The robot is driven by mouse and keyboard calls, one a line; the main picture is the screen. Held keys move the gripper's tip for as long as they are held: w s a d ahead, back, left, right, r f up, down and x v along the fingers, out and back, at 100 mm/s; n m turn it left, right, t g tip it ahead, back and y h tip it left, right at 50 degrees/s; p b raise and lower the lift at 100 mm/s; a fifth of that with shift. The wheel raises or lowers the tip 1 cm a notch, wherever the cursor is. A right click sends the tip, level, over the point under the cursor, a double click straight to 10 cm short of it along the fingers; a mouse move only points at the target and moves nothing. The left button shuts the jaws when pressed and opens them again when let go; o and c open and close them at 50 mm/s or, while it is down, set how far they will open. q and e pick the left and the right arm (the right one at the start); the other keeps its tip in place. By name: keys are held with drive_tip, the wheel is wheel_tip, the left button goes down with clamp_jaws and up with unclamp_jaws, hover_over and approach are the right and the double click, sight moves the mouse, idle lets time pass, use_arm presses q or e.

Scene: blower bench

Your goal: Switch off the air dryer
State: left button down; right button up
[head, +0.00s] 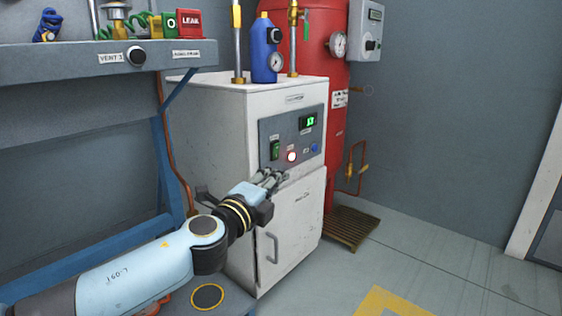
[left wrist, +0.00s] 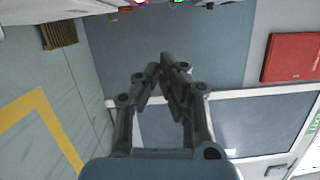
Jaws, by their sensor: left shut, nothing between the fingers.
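The air dryer (head: 245,105) is a white cabinet with a grey control panel (head: 268,133). On the panel are a green rocker switch (head: 275,150), a lit red lamp (head: 291,156), a lit green display (head: 308,122) and a blue button (head: 314,147). My left gripper (head: 273,177) is shut and empty, just below the panel's lower left part in the head view. Contact with the cabinet cannot be told. In the left wrist view the closed fingers (left wrist: 167,64) point toward the top edge, where small coloured lights are cut off. My right gripper is out of view.
A blue-legged bench with a grey shelf (head: 105,64) stands left of the dryer. A red tank (head: 330,90) stands behind it. A blue filter (head: 264,48) and pipes rise from its top. A wooden grate (head: 350,226) lies right. The floor at front right is clear.

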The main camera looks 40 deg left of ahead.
sight(276, 151)
use_arm(q)
drive_tip(key=shift+w+a+r, duration=0.1)
drive_tip(key=shift+w+a, duration=0.85)
drive_tip(key=shift+w, duration=0.75)
drive_tip(key=shift+w+a+r, duration=0.15)
drive_tip(key=shift+w+a, duration=0.8)
drive_tip(key=shift+w, duration=0.7)
drive_tip(key=shift+w+a+r, duration=0.1)
drive_tip(key=shift+w+a, duration=0.85)
drive_tip(key=shift+w, duration=0.75)
drive_tip(key=shift+r, duration=0.1)
